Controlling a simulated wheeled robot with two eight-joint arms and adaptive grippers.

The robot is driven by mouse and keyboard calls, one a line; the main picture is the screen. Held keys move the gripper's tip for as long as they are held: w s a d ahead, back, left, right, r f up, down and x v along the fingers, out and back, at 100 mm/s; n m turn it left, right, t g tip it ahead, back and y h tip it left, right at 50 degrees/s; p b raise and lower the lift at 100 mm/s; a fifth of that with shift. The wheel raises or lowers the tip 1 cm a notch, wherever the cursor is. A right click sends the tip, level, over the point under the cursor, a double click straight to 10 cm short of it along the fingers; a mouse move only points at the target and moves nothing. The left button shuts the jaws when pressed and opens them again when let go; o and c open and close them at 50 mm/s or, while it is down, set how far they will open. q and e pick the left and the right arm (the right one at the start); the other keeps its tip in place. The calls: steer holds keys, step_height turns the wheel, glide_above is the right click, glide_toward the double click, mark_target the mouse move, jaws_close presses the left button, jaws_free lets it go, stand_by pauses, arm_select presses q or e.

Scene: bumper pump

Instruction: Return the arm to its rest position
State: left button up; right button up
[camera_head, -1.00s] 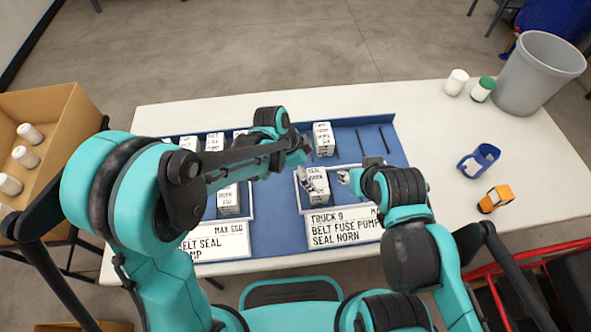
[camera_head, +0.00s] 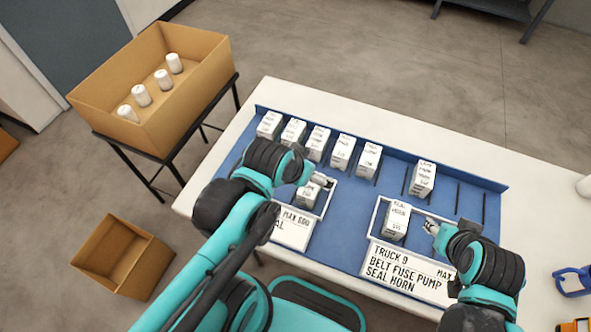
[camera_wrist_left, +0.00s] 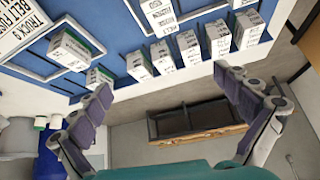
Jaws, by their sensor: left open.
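My left gripper (camera_head: 325,182) is at the left tray (camera_head: 328,200), beside a white box (camera_head: 307,192) that stands in it. In the left wrist view the left gripper (camera_wrist_left: 163,84) has its two fingers spread wide with nothing between them. My right gripper (camera_head: 430,227) is at the right side of the right tray (camera_head: 374,220), close to a white labelled box (camera_head: 396,221) standing in that tray. Whether its fingers are open or shut is too small to tell. The right tray's sign (camera_head: 400,273) reads TRUCK 9, BELT FUSE PUMP SEAL HORN.
Several white boxes (camera_head: 343,152) stand in a row along the back of the blue mat (camera_head: 340,238), with one more box (camera_head: 423,177) farther right. A cardboard box (camera_head: 190,108) with white bottles is on a stand at left. A blue holder (camera_head: 573,281) lies at right.

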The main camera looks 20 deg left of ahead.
arm_select(q)
steer(key=shift+s+a+n+t+y, duration=0.3)
steer(key=shift+s+a+n, duration=0.45)
steer(key=shift+a+n, duration=0.25)
